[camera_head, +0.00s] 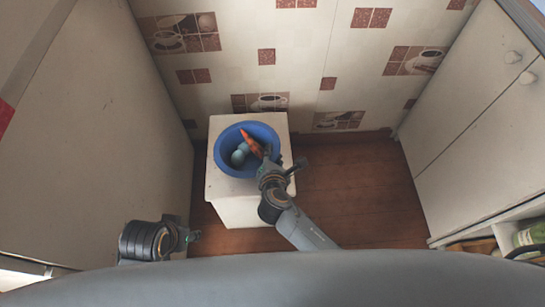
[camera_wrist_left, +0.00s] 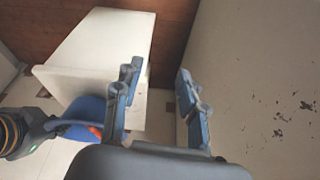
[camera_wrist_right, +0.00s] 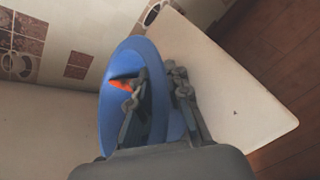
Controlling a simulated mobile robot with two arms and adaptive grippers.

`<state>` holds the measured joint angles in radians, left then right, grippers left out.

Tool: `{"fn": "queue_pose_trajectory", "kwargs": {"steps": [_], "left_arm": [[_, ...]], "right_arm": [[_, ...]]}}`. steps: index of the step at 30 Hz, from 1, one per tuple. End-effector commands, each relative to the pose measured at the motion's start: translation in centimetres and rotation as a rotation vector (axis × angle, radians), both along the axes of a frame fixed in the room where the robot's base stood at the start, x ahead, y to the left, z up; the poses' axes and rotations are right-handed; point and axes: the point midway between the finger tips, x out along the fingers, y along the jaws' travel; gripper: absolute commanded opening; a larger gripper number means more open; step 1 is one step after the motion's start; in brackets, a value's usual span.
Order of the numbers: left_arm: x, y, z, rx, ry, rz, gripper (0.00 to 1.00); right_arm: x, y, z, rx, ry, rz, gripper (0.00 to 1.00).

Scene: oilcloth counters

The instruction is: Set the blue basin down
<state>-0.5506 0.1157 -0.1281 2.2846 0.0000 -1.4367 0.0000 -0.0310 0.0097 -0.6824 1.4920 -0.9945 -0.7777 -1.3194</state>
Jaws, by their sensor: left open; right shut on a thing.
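The blue basin (camera_head: 222,161) is on or just above the white stand (camera_head: 217,190) in the head view; I cannot tell whether it touches. It holds an orange thing (camera_head: 252,143) and pale blue round things (camera_head: 239,154). My right gripper (camera_head: 271,168) is shut on the basin's near right rim. In the right wrist view, the basin (camera_wrist_right: 118,75) shows behind and between the fingers (camera_wrist_right: 158,95), with the white top (camera_wrist_right: 230,90) beside it. My left gripper (camera_wrist_left: 155,100) is open and empty, low at the left, away from the basin, which also shows in the left wrist view (camera_wrist_left: 85,115).
A tiled wall (camera_head: 330,60) stands behind the stand. A pale panel (camera_head: 110,130) is close on the left. White cupboards (camera_head: 470,110) with knobs and a lower shelf are on the right. Bare wooden floor (camera_head: 360,195) lies right of the stand.

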Motion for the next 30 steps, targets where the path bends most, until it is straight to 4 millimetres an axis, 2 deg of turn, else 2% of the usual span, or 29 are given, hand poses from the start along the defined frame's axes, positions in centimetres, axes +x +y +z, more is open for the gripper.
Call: {"fn": "queue_pose_trajectory", "kwargs": {"steps": [3, 6, 14, 15, 18, 30], "left_arm": [[-0.4, 0.1, 1.8, -0.001, -0.013, 0.001, 0.41], [-0.7, 0.1, 2.7, 0.000, -0.015, 0.001, 0.41], [-0.8, 0.2, 3.0, 0.000, -0.014, 0.002, 0.41], [-0.8, 0.2, 3.0, 0.000, -0.014, 0.002, 0.41], [-0.8, 0.2, 3.0, 0.000, -0.014, 0.002, 0.41], [-0.6, 0.1, 3.2, -0.001, -0.021, 0.002, 0.41]], "right_arm": [[0.1, 0.0, -1.1, 0.000, -0.002, 0.000, 0.00], [0.0, 0.0, -1.5, -0.001, -0.001, 0.000, 0.00], [-0.1, 0.0, -1.6, -0.002, 0.002, 0.000, 0.00], [-0.2, -0.1, -1.7, -0.004, 0.004, 0.000, 0.24], [-0.1, -0.1, -1.7, -0.003, 0.003, 0.000, 0.41], [-0.6, 0.0, -1.2, -0.001, 0.001, 0.000, 0.41]]}}
